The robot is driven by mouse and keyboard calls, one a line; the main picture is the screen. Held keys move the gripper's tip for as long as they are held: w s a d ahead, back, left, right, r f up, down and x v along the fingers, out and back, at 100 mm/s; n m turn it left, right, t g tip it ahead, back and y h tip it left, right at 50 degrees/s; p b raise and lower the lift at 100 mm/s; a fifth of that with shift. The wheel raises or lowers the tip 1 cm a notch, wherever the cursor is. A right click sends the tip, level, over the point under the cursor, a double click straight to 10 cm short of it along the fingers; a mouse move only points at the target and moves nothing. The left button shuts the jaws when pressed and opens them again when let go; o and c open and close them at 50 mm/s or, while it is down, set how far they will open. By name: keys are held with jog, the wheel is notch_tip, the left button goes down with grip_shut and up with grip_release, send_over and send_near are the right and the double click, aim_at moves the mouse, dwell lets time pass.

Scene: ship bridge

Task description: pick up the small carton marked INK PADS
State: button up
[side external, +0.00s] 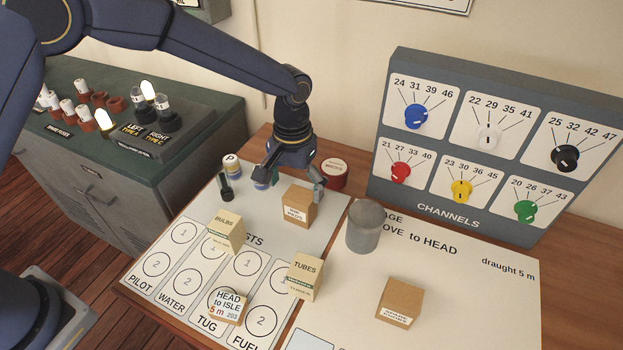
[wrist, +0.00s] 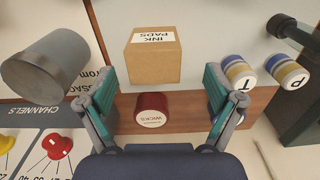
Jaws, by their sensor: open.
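The small INK PADS carton (side external: 299,207) is a brown box standing on the upper part of the pale sheet, close to my gripper. In the wrist view the carton (wrist: 152,62) is at the upper middle, with its white label on top reading upside down. My gripper (side external: 292,184) points down just behind the carton in the side view. In the wrist view my gripper (wrist: 160,80) has its two teal-lined fingers wide apart and empty. The carton appears ahead of the fingers; I cannot tell the exact height gap.
A red WICKS tin (side external: 334,173) stands behind the carton. Banded cylinders marked P (wrist: 290,72) and T (wrist: 238,75) stand beside it. A grey cylinder (side external: 364,227) is to the right. BULBS (side external: 227,233) and TUBES (side external: 305,277) cartons and another brown carton (side external: 400,303) stand nearer.

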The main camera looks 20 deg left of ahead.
aim_at(300, 206)
jog(key=shift+w+d+f, duration=0.1)
jog(key=shift+d+f, duration=0.1)
jog(key=shift+f, duration=1.35)
jog(key=shift+w+d+f, duration=0.1)
jog(key=shift+d+f, duration=0.05)
jog(key=shift+f, duration=1.4)
jog(key=c, duration=1.3)
